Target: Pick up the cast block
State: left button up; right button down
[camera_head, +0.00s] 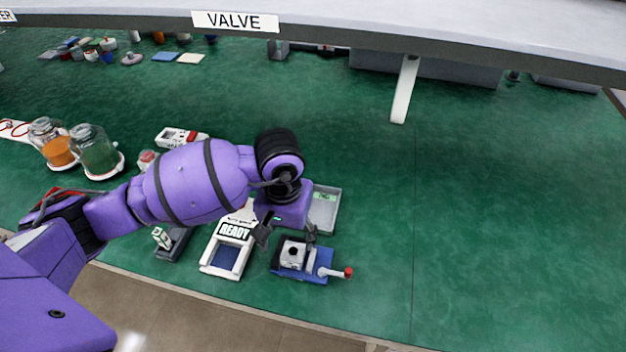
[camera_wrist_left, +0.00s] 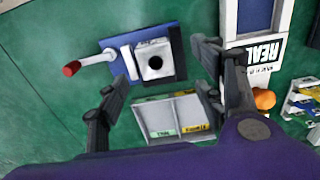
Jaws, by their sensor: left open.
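The cast block (camera_head: 293,252), a small light-grey block with a dark round hole in its top, sits in a blue fixture (camera_head: 288,273) with a red-knobbed handle (camera_head: 348,273). In the left wrist view the block (camera_wrist_left: 146,50) stands on the blue plate beside a white jaw bar. My left gripper (camera_head: 287,233) is open and empty above the block. In the left wrist view its two fingers (camera_wrist_left: 160,64) are spread, one at each side of the block, with no contact visible. My right gripper is not in view.
A white device labelled READY (camera_head: 228,256) stands left of the fixture. A grey two-compartment tray (camera_head: 325,212) lies just behind it, partly hidden by my wrist. Jars with orange (camera_head: 58,150) and green (camera_head: 98,156) contents stand at the left. The green bench to the right is clear.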

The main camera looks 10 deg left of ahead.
aim_at(293, 248)
pick_arm(q)
jog(key=f, duration=0.4)
jog(key=shift+d+f+p, duration=0.3)
jog(key=shift+p, duration=0.1)
jog(key=shift+f, duration=0.25)
jog(key=c, duration=1.5)
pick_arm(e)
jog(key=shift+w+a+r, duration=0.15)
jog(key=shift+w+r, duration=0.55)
pick_arm(q)
jog(key=shift+r, duration=0.1)
